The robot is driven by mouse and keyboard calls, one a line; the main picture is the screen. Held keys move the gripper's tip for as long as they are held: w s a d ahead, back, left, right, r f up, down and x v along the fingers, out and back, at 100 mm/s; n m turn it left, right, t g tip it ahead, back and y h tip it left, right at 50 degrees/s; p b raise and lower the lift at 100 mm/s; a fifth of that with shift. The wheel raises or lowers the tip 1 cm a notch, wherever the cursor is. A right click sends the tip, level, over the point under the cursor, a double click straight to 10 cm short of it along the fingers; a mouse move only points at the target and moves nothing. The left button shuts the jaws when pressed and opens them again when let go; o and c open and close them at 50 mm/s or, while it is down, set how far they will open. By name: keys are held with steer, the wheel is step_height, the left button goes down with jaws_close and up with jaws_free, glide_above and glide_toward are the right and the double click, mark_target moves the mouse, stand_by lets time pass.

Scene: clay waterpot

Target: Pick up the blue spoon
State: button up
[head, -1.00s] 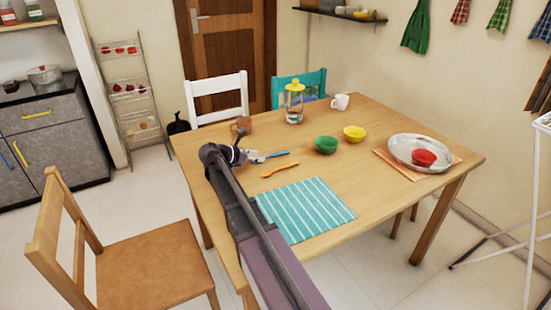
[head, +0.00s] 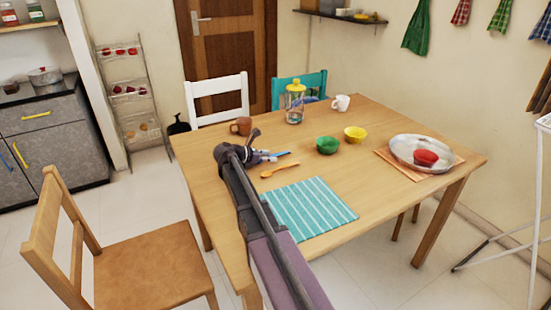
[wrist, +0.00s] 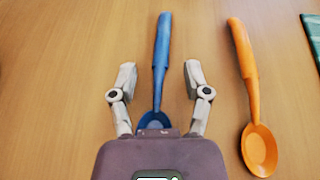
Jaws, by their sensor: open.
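The blue spoon (wrist: 161,60) lies on the wooden table in the wrist view, its handle pointing up the picture. Its bowl is partly hidden behind my gripper's body. My gripper (wrist: 159,72) is open, with one finger on each side of the spoon and apart from it. In the head view my gripper (head: 268,156) is low over the table, and only the handle end of the blue spoon (head: 284,153) shows beyond it. I cannot tell how high the fingertips are above the table.
An orange spoon (wrist: 247,90) lies just right of the blue one. A striped teal mat (head: 305,208) lies nearer. A brown mug (head: 241,126), glass jar (head: 294,104), green bowl (head: 327,145), yellow bowl (head: 355,133) and metal tray (head: 400,152) stand on the table (head: 380,200).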

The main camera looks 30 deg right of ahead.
stand_by(0.4)
jaws_close()
steer(key=shift+r, duration=0.15)
step_height(320, 180, up, 3)
steer(key=p, duration=0.3)
steer(key=shift+r+p, duration=0.2)
steer(key=shift+p, duration=0.15)
steer(key=s+a, duration=0.1)
steer(key=s, duration=0.4)
steer(key=s+a+r+p, duration=0.1)
steer(key=s, duration=0.4)
steer(key=s+a, duration=0.1)
steer(key=s, duration=0.4)
steer(key=shift+s+r, duration=0.15)
steer(key=shift+s, duration=0.2)
